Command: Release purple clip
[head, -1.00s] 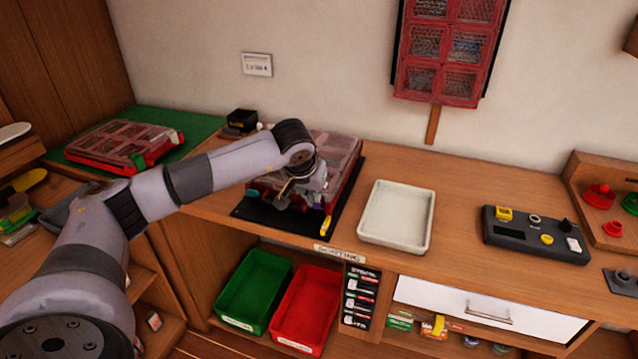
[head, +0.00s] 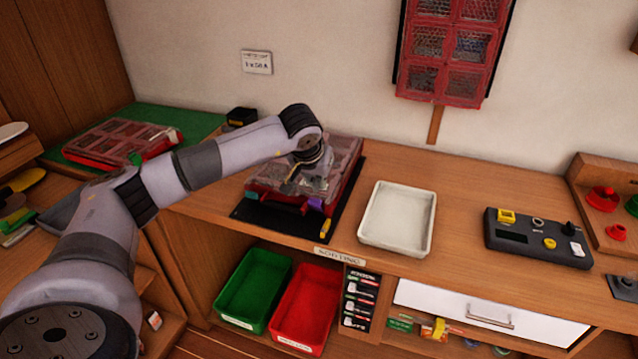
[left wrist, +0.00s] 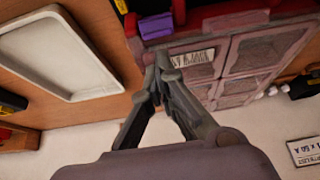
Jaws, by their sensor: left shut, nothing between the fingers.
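A red case (head: 347,190) with a clear lid lies on a black mat (head: 262,222) on the bench. Its purple clip (head: 316,202) is at the right of the front side, and a teal clip (head: 250,196) is at the left. The purple clip also shows in the left wrist view (left wrist: 155,27), beyond my fingertips and apart from them. I cannot tell whether the clip is fastened. My left gripper (head: 290,188) is over the front of the lid; its fingers (left wrist: 161,62) are shut and empty. My right gripper is not in view.
A white tray (head: 429,220) stands right of the case, with a grey device (head: 540,253) further right. A small yellow item (head: 324,228) is by the mat's front right corner. Another red case (head: 85,158) lies on the green mat at left.

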